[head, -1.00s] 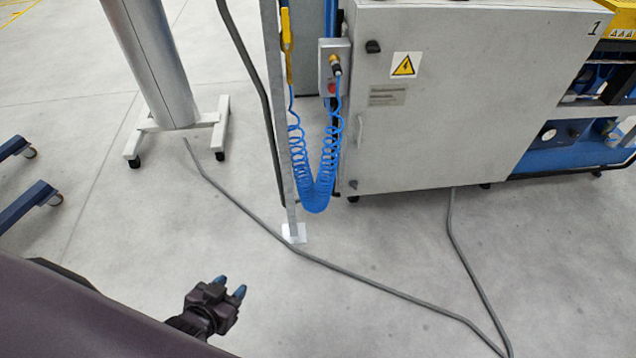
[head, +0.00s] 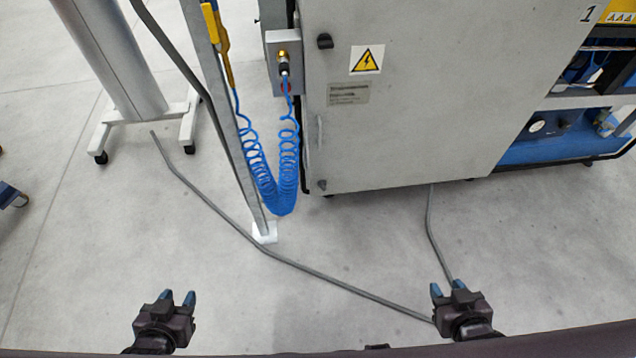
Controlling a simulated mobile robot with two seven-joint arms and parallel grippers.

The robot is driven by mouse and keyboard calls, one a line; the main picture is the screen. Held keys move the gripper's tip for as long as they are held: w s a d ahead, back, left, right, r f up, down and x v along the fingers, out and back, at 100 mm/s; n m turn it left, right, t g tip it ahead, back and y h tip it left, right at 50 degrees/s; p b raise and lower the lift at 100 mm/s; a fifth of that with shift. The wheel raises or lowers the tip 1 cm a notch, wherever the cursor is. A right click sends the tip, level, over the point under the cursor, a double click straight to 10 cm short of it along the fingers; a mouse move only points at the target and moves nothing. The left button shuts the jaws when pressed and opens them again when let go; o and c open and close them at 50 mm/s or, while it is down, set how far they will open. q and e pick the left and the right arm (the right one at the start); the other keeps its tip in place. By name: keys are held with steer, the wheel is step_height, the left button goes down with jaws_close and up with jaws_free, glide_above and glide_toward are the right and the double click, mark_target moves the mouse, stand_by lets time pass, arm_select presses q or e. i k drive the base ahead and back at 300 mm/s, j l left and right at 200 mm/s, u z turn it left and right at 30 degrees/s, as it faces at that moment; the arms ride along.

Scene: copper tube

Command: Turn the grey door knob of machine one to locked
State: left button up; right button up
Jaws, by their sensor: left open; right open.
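Machine one (head: 420,110) is a light grey cabinet marked with a 1, standing at the upper right in the head view. A dark grey knob (head: 325,41) sits at the upper left corner of its door. A smaller dark knob (head: 322,185) sits at the lower left corner of the door. I cannot read a lock position on either. My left gripper (head: 178,298) is open and empty at the lower left, over the floor and well apart from the machine. My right gripper (head: 447,288) is open and empty at the lower right, below the door.
A coiled blue hose (head: 265,180) hangs from a grey control box (head: 284,62) left of the door, beside a thin upright post (head: 228,110). A grey cable (head: 300,268) crosses the floor. A wheeled column (head: 120,60) stands further left. The floor before the machine is mostly clear.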

mark_target(322, 184)
steer(key=i+l+u, duration=0.1)
steer(key=i+l, duration=0.15)
steer(key=l, duration=0.3)
steer(key=i+l+u, duration=0.15)
steer(key=l, duration=0.15)
steer(key=i+l, duration=0.15)
steer(key=l, duration=0.25)
steer(key=i+l, duration=0.15)
steer(key=l, duration=0.25)
steer(key=i+l, duration=0.2)
steer(key=l, duration=0.2)
steer(key=i+l, duration=0.15)
steer(key=l, duration=0.25)
steer(key=u, duration=0.05)
